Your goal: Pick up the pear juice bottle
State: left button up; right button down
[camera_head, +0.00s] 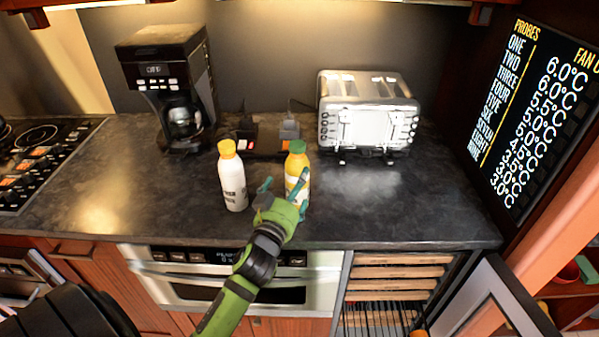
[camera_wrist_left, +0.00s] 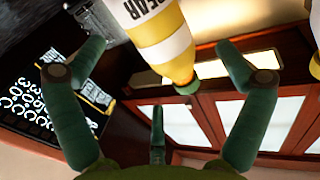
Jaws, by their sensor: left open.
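The pear juice bottle (camera_head: 297,172) stands upright on the dark counter, white and yellow with a green cap. In the left wrist view its label reads PEAR on the bottle (camera_wrist_left: 163,42), which appears between the spread fingers. My left gripper (camera_head: 284,188) is open at the near side of the bottle, one finger to its left and one in front of its right side. The fingers also show spread in the left wrist view (camera_wrist_left: 160,52). I cannot tell whether they touch the bottle. My right gripper is not in view.
A white bottle with an orange-yellow cap (camera_head: 232,180) stands just left of the gripper. A toaster (camera_head: 368,112) is behind right, a coffee maker (camera_head: 172,85) behind left. The counter (camera_head: 420,205) is clear to the right. A stove (camera_head: 35,165) is far left.

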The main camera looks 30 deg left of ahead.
pick_arm(q)
jog(key=x, duration=0.2)
jog(key=f+p+x, duration=0.1)
jog(key=x, duration=0.2)
jog(key=shift+w+d+f, duration=0.1)
jog(key=shift+w+d, duration=0.05)
jog(key=shift+w, duration=0.25)
jog(key=c, duration=1.5)
